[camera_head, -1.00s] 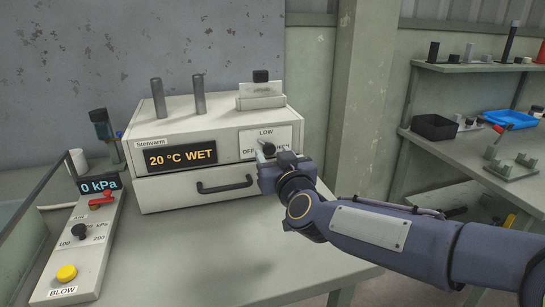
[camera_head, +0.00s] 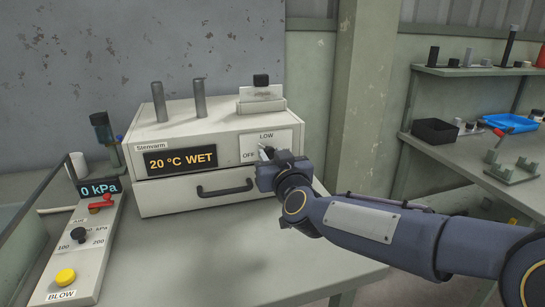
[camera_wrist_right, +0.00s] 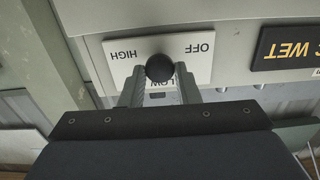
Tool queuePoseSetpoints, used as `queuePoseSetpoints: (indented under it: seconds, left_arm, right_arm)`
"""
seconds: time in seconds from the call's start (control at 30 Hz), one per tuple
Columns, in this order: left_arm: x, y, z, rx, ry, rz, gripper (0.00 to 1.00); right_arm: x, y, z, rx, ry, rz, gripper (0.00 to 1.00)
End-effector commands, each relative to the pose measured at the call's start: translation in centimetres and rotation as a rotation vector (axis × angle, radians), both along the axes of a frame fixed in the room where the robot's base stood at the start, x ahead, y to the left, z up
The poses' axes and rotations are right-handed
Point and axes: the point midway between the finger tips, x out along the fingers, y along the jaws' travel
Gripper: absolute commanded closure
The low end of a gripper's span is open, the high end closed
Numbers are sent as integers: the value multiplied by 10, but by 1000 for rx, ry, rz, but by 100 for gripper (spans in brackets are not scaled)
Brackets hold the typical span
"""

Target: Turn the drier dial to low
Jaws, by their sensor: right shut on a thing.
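The drier (camera_head: 168,137) is a white box on the bench, with a display (camera_head: 181,160) reading "20 °C WET". Its dial plate (camera_head: 281,137) is on the right of the front, with OFF at left and LOW at top in the head view. My right gripper (camera_head: 266,153) is at the dial. In the right wrist view the black round dial knob (camera_wrist_right: 159,68) sits between the two fingers of my right gripper (camera_wrist_right: 160,85), which is shut on it. That view is upside down and shows HIGH, LOW and OFF. The dial's pointing direction is hidden. My left gripper is not in view.
A drawer with a black handle (camera_head: 225,189) is below the display. A control panel with a yellow BLOW button (camera_head: 66,277) lies at left. The bench front is clear.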

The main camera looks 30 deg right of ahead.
Motion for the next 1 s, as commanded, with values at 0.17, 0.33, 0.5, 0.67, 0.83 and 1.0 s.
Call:
queuePoseSetpoints:
  seconds: [0.17,0.33,0.5,0.67,0.83,1.0]
  left_arm:
    - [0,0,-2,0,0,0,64]
    - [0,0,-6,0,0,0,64]
    - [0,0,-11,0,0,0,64]
    - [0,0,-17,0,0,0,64]
    - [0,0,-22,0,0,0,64]
    - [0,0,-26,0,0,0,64]
  right_arm:
    - [0,0,-1,55,-12,0,94]
    - [0,0,-2,159,-37,1,94]
    - [0,-1,-2,302,-72,1,94]
    - [0,-1,-3,444,-106,0,94]
    - [-1,-1,-3,581,-138,0,94]
    - [-1,-2,-3,694,-165,0,94]
